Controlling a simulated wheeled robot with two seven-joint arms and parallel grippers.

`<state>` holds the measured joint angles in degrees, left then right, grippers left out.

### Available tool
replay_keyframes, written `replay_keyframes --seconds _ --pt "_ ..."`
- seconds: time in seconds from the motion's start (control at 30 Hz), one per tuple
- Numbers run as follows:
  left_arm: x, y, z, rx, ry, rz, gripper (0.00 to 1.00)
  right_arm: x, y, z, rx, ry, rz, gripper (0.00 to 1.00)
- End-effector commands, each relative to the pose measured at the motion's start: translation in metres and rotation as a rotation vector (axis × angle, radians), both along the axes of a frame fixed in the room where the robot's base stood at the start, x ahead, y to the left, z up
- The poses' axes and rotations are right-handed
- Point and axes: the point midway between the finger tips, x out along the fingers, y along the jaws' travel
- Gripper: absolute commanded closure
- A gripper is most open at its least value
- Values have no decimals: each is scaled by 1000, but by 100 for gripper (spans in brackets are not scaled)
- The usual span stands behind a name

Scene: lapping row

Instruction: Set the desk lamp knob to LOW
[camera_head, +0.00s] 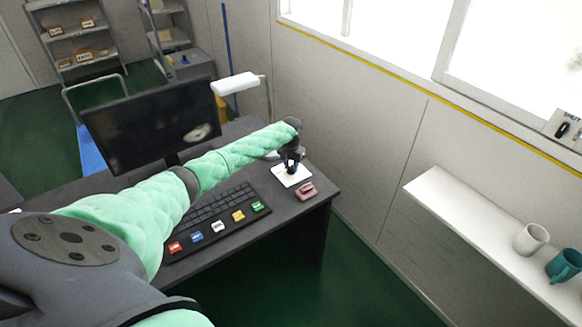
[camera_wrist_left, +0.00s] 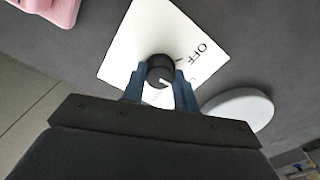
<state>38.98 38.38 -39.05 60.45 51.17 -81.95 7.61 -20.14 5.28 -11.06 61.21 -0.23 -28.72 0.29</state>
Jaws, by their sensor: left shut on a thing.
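The desk lamp has a white head (camera_head: 236,83) on a thin grey arm, standing at the back right of the dark desk. Its black round knob (camera_wrist_left: 160,71) sits on a white plate (camera_wrist_left: 133,33) marked OFF. The knob's white pointer line points away from the OFF word, toward the lower right of the wrist view. The plate (camera_head: 281,176) also shows near the desk's right end in the head view. My left gripper (camera_wrist_left: 160,80) is shut on the knob, one blue finger on each side. Other markings on the plate are mostly hidden by the fingers. My right gripper is not in view.
A pink object (camera_head: 305,191) lies beside the plate. A monitor (camera_head: 150,125), a keyboard (camera_head: 215,207) and a row of coloured keys (camera_head: 218,227) are on the desk. A white round disc (camera_wrist_left: 238,108) is close to my left fingers. A wall shelf (camera_head: 470,220) holds mugs at the right.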

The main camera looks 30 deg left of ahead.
Motion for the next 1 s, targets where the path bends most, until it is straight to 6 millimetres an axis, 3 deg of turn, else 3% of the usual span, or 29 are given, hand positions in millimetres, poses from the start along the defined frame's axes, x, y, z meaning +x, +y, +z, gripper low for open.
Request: replay_keyframes --seconds 0.27,0.7,0.73,0.8,0.83,1.0 --pt "0 1 1 1 -1 -66 93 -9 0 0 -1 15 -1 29" --pt "0 1 1 1 -1 -74 93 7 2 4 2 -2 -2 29" --pt "0 1 1 1 -1 -74 67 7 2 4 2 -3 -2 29" --pt "0 1 1 1 -1 -74 53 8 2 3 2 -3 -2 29" --pt "0 1 1 1 -1 -74 49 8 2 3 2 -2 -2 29" --pt "0 0 1 0 0 -74 49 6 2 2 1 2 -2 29"
